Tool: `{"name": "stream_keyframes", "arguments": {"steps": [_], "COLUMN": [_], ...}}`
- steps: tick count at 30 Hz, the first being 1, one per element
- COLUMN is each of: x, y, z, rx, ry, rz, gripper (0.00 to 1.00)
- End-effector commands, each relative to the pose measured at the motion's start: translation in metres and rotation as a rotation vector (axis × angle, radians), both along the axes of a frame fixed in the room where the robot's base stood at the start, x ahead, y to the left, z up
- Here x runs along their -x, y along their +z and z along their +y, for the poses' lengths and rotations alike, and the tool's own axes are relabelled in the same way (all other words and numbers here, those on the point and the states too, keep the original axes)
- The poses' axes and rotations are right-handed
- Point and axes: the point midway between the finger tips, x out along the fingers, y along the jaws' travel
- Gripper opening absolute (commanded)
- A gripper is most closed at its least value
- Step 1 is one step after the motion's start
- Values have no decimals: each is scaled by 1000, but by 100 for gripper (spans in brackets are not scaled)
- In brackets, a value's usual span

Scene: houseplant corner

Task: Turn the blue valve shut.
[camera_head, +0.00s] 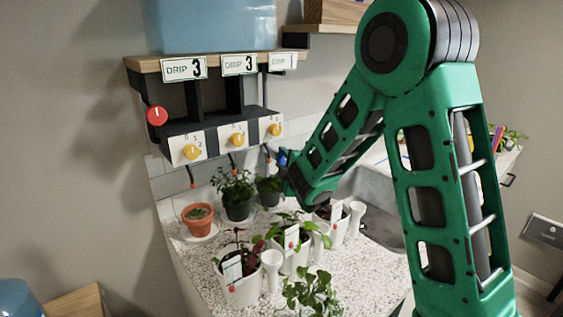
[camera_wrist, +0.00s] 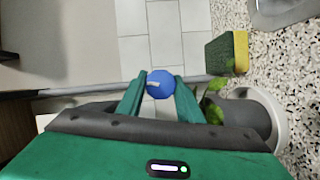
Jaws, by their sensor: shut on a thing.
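The blue valve (camera_wrist: 160,85) is a round blue knob with a pale mark on its face, on a grey pipe (camera_wrist: 75,91) in the wrist view. My gripper (camera_wrist: 159,88) has its two green fingers on either side of the knob, shut on it. In the head view a bit of the blue valve (camera_head: 282,158) shows just left of the end of my arm, below the valve shelf. My arm hides most of the valve and the fingers there.
Several potted plants stand on the speckled counter (camera_head: 215,255), close to my arm. A shelf (camera_head: 225,57) with yellow dials (camera_head: 192,152), a red knob (camera_head: 156,115) and a blue tank (camera_head: 210,25) is on the wall. A yellow-green sponge (camera_wrist: 232,53) lies right of the valve.

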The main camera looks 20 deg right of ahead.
Motion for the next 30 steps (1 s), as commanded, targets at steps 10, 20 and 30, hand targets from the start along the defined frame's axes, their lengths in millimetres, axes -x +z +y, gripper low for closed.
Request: {"name": "stream_keyframes", "arguments": {"steps": [10, 20, 30], "x": [1, 1, 0], "y": [-4, -4, -3], "z": [1, 0, 0], "rx": [91, 100, 99], "ry": [1, 0, 1], "rz": [-31, -34, -36], "gripper": [10, 10, 50]}}
